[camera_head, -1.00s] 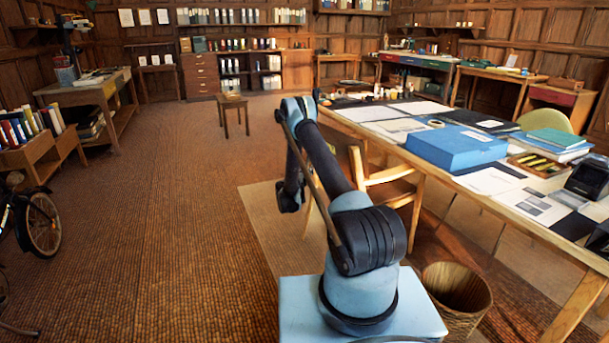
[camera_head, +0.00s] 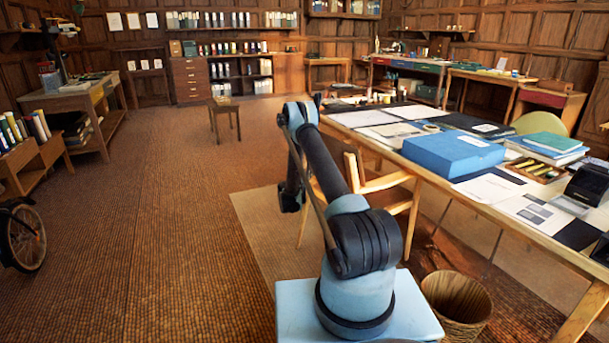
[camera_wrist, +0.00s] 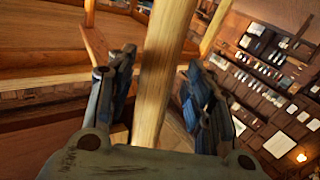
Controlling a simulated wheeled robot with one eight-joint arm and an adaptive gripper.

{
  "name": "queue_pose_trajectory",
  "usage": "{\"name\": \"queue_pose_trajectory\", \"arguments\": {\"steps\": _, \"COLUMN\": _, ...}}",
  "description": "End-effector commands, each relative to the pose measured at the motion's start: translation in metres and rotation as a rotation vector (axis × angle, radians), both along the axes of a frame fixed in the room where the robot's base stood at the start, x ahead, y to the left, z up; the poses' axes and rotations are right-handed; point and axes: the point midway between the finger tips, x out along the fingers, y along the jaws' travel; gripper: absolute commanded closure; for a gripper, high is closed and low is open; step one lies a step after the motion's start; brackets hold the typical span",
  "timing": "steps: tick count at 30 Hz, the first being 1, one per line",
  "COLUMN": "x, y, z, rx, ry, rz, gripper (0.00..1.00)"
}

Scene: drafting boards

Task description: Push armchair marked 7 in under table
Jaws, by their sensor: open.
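A light wooden armchair (camera_head: 384,184) stands at the left long side of the big drafting table (camera_head: 540,222), partly hidden behind my arm in the head view. I see no number 7 on it. In the wrist view a pale wooden bar (camera_wrist: 164,75) runs between the two fingers of my gripper (camera_wrist: 160,68). The fingers are open, one on each side of the bar; I cannot tell whether either touches it. The bar looks like part of the armchair. In the head view my arm bends down beside the chair, and the fingers cannot be made out.
A woven bin (camera_head: 456,300) stands under the table's near side, right of my base. A small stool (camera_head: 223,118) stands further back on open floor. A bicycle wheel (camera_head: 23,237) and low bookcase (camera_head: 35,163) are at the left. The floor left of my arm is clear.

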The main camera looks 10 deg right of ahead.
Motion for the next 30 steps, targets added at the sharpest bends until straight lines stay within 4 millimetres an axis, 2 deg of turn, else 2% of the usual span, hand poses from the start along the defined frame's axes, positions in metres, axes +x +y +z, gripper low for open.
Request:
{"name": "queue_pose_trajectory", "arguments": {"steps": 1, "x": 0.0, "y": 0.0, "z": 0.0, "rx": 0.0, "ry": 0.0, "rz": 0.0, "gripper": 0.57}}
{"name": "queue_pose_trajectory", "arguments": {"steps": 6, "x": 0.0, "y": 0.0, "z": 0.0, "rx": 0.0, "ry": 0.0, "rz": 0.0, "gripper": 0.95}}
{"name": "queue_pose_trajectory", "arguments": {"steps": 7, "x": 0.0, "y": 0.0, "z": 0.0, "rx": 0.0, "ry": 0.0, "rz": 0.0, "gripper": 1.0}}
{"name": "queue_pose_trajectory", "arguments": {"steps": 20, "x": 0.002, "y": 0.003, "z": 0.0, "rx": 0.0, "ry": 0.0, "rz": 0.0, "gripper": 1.0}}
{"name": "queue_pose_trajectory", "arguments": {"steps": 30, "x": 0.015, "y": 0.026, "z": 0.0, "rx": 0.0, "ry": 0.0, "rz": 0.004, "gripper": 1.0}}
